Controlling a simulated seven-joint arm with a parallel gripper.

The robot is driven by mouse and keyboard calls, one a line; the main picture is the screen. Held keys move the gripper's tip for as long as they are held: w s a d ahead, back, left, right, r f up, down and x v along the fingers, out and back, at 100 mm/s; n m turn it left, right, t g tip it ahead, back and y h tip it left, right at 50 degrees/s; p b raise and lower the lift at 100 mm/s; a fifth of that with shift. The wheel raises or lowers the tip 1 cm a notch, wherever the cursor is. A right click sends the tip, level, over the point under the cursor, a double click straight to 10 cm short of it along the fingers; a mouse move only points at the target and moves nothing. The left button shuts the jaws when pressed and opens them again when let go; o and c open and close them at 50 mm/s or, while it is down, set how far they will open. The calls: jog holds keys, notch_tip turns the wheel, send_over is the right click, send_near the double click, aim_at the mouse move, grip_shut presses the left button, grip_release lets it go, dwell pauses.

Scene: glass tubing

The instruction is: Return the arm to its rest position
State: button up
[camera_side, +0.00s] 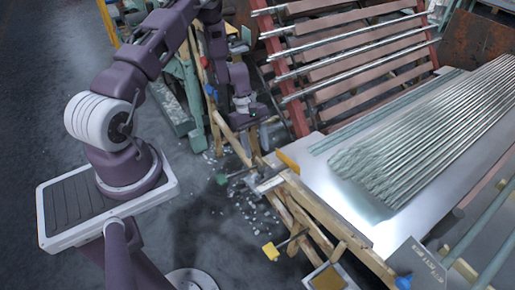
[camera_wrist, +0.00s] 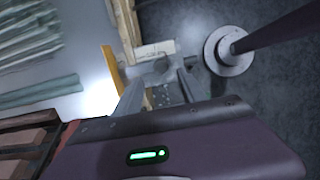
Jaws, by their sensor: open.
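My gripper (camera_side: 247,122) hangs at the end of my purple arm, near the wooden frame at the left end of the table. In the side view its fingertips are hard to make out against the clutter. In the wrist view the two grey fingers of my gripper (camera_wrist: 162,80) stand apart with nothing held between them. The bundle of glass tubes (camera_side: 430,125) lies on the bright table to the right, apart from my gripper. The tubes (camera_wrist: 28,40) also show at the upper left of the wrist view.
A slanted red rack (camera_side: 350,55) with long tubes stands behind the table (camera_side: 345,200). Wooden beams (camera_side: 315,210) and a yellow block (camera_side: 287,160) border its near left edge. Broken glass (camera_side: 240,200) lies on the floor. A round-footed post (camera_wrist: 228,52) stands beside it.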

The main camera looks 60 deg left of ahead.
jog(key=d+r+m+t+y, duration=0.1)
jog(key=d+r+m, duration=0.2)
jog(key=r, duration=0.6)
jog(key=d+r+m, duration=0.3)
jog(key=r, duration=0.6)
jog(key=d+r+m+t+y, duration=0.1)
jog(key=d+r+m, duration=0.25)
jog(key=r, duration=0.65)
jog(key=s+d+r+m+t, duration=0.1)
jog(key=s+r+m, duration=0.1)
jog(key=s, duration=0.5)
jog(key=s+d+r+m+t+y, duration=0.1)
jog(key=s+d+r+m, duration=0.1)
jog(key=s+r, duration=0.3)
jog(key=s+d+r+m+t+y, duration=0.1)
jog(key=s+r+m, duration=0.2)
jog(key=s, duration=0.5)
jog(key=shift+s+d+r+m+t, duration=0.3)
jog(key=shift+s+d+m, duration=0.1)
jog(key=shift+m, duration=0.35)
